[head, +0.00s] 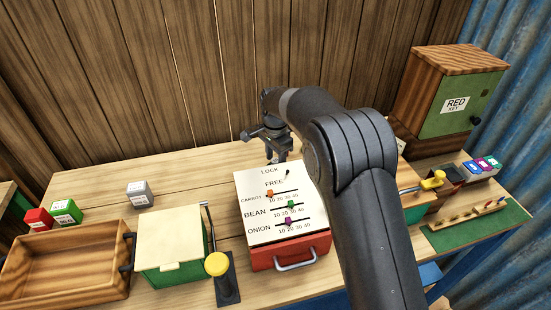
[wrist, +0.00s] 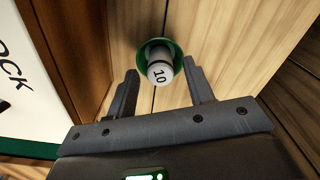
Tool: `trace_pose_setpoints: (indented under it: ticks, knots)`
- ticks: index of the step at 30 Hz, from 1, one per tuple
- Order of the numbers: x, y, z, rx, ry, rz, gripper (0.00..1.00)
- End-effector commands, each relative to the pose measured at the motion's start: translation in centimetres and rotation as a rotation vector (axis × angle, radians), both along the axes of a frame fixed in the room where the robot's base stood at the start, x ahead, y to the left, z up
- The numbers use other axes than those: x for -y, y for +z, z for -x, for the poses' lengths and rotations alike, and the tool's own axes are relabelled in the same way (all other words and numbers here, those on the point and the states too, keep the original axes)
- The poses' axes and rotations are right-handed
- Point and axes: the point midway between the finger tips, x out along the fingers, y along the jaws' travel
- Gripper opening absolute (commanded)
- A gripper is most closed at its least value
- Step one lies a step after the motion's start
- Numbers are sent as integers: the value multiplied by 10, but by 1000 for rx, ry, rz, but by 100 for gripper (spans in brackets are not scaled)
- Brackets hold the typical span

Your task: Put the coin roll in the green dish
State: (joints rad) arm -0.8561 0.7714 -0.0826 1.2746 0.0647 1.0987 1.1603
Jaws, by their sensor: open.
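In the wrist view a pale cylinder marked 10 (wrist: 160,74), which looks like the coin roll, stands inside the rim of a small round green dish (wrist: 144,50). My gripper (wrist: 161,67) is open, with one finger on each side of the roll and a gap to both. The roll is not held. In the head view my gripper (head: 275,150) is low behind the slider box, and my arm crosses the middle. I cannot make out the dish or the roll there.
The red slider box (head: 290,253) stands just in front of my gripper. A lidded green box (head: 170,262), a yellow-knobbed lever (head: 217,264), a wooden tray (head: 60,285) and a grey block (head: 139,188) are left. A RED KEY cabinet (head: 450,95) is right.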

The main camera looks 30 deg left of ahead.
Motion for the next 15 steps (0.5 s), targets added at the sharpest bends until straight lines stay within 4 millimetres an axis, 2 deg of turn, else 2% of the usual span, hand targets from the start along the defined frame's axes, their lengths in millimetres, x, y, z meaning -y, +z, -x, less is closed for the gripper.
trace_pose_setpoints:
  ticks: [5, 15]
  knots:
    - [0, 28, 0, 2, 0, -3, 48]
    - [0, 98, -1, 2, 0, -3, 48]
